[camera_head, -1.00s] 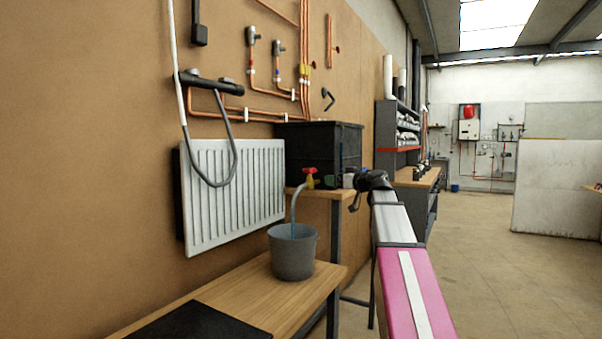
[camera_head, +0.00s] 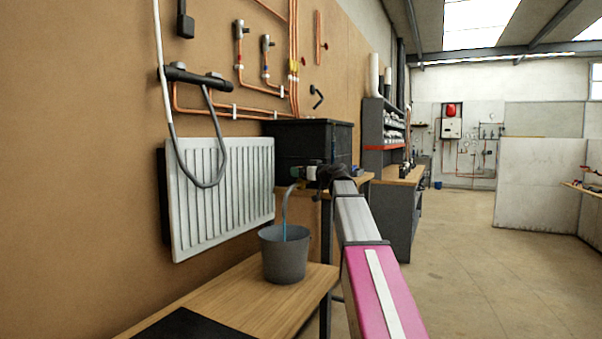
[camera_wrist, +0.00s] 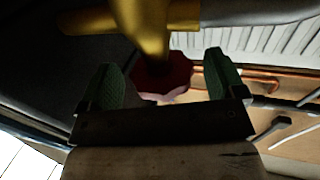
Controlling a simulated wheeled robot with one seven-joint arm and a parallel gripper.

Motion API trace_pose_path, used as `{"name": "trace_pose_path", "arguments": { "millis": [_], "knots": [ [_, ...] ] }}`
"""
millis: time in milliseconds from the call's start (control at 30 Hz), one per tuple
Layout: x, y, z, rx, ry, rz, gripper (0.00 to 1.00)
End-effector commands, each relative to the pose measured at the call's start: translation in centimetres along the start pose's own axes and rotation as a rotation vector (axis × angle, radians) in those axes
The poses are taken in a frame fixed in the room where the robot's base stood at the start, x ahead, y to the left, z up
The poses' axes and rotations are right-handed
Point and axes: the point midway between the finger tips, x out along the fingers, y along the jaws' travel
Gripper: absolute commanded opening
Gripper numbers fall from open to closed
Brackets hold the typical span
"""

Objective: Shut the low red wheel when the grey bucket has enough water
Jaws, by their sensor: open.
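The grey bucket (camera_head: 285,262) stands upright on the low wooden bench. A thin stream of water (camera_head: 285,220) falls into it from a curved spout. The water level inside cannot be seen. My gripper (camera_head: 310,173) is at the tap on the front of the black tank and hides the red wheel in the head view. In the wrist view, the dark red wheel (camera_wrist: 165,72) lies between and beyond the two green fingertips of my open gripper (camera_wrist: 165,80), under a brass tap body (camera_wrist: 150,28). I cannot tell whether the fingers touch it.
The black tank (camera_head: 300,138) stands on a small wooden table behind the bucket. A white radiator (camera_head: 222,195) hangs on the wall to the left. A black mat (camera_head: 190,326) lies on the bench (camera_head: 232,292). The floor to the right is clear.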

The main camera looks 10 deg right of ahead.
Motion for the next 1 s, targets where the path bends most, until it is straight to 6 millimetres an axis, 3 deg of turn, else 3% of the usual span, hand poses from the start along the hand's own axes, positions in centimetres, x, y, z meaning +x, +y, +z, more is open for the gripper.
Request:
{"name": "trace_pose_path", "arguments": {
  "millis": [133, 467, 633, 1000],
  "knots": [
    [1.14, 0.06, -0.02, 0.000, 0.000, 0.001, 0.89],
    [1.35, 0.00, 0.00, 0.000, 0.000, 0.001, 0.89],
    [1.35, 0.00, -0.01, 0.000, 0.000, 0.001, 0.39],
    [1.30, -0.13, 0.00, 0.000, 0.001, 0.039, 0.39]
  ]
}}
